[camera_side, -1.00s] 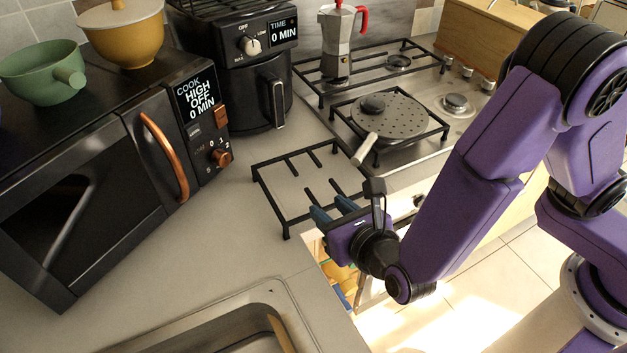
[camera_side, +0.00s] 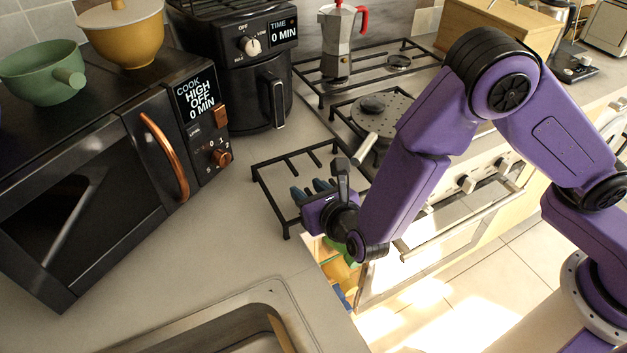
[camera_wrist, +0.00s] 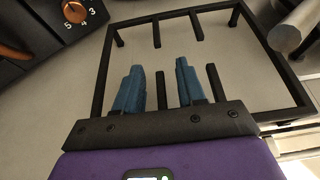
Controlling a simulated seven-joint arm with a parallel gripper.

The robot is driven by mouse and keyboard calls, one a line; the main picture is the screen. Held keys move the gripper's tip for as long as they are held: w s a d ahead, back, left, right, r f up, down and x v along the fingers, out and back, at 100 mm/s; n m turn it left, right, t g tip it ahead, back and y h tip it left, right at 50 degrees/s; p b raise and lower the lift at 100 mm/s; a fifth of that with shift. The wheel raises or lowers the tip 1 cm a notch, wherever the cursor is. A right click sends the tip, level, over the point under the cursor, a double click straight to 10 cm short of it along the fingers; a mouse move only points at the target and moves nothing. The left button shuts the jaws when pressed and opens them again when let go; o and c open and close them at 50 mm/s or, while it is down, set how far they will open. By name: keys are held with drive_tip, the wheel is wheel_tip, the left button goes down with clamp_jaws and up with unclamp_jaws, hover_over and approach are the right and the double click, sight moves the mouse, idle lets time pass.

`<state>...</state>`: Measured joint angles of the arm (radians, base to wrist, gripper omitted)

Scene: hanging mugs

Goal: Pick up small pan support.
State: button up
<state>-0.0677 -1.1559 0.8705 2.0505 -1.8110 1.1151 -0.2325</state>
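The small pan support, a black metal frame with inward prongs, lies on the grey counter in the side view (camera_side: 269,203). It also shows in the wrist view (camera_wrist: 102,75). My gripper (camera_side: 310,188) is over the frame's front part, with its blue fingertips pointing across it. In the wrist view, my gripper (camera_wrist: 158,78) has its two fingers apart. One near prong shows between them and another to their right. I cannot tell how high the fingers are above the frame. My gripper hides part of the near side of the frame.
The microwave (camera_side: 100,180) and air fryer (camera_side: 235,75) stand left and behind.

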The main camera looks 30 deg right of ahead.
clamp_jaws()
drive_tip(key=shift+r, duration=0.2)
